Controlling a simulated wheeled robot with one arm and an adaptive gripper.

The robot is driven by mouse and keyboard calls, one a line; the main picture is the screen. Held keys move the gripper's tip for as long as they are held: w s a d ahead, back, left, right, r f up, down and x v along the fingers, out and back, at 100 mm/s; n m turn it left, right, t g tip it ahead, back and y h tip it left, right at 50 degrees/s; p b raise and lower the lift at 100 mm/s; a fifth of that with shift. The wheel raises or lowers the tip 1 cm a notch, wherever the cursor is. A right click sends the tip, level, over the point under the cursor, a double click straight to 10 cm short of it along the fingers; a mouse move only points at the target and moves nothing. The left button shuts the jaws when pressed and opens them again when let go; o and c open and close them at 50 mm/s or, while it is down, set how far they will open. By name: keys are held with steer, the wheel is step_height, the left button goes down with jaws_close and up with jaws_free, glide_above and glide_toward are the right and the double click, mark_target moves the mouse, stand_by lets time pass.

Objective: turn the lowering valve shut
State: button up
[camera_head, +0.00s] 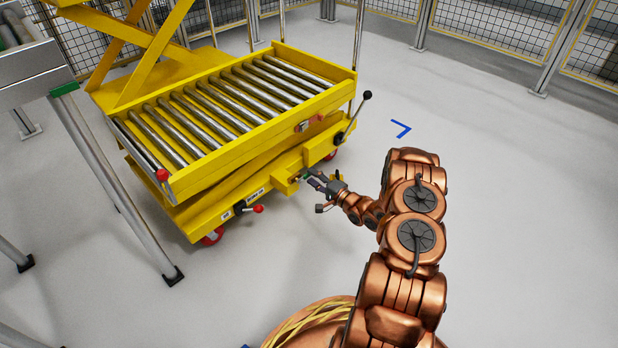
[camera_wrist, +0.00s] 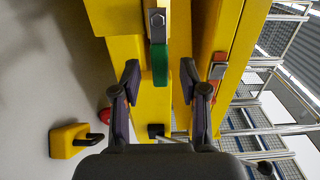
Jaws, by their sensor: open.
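A flat metal lever with a bolt and a green sleeve (camera_wrist: 160,65), apparently the lowering valve's handle, shows in the wrist view against the yellow lift table (camera_head: 190,190). My gripper (camera_head: 318,183) is at the side of the lift table's base in the head view. In the wrist view its two dark fingers (camera_wrist: 174,75) are spread, one on each side of the green sleeve, with a gap on both sides. The gripper is open and holds nothing. In the head view the gripper partly hides the handle, and only a small green bit shows.
A red-knobbed lever (camera_head: 258,209) sticks out left of my gripper, and a black-knobbed lever (camera_head: 367,95) stands to the right. A metal frame (camera_head: 110,165) with legs is at the left. Mesh fencing (camera_head: 470,22) runs along the back. The floor at right is clear.

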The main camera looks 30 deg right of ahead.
steer(key=shift+b+x, duration=0.35)
steer(key=shift+x, duration=1)
jaws_close()
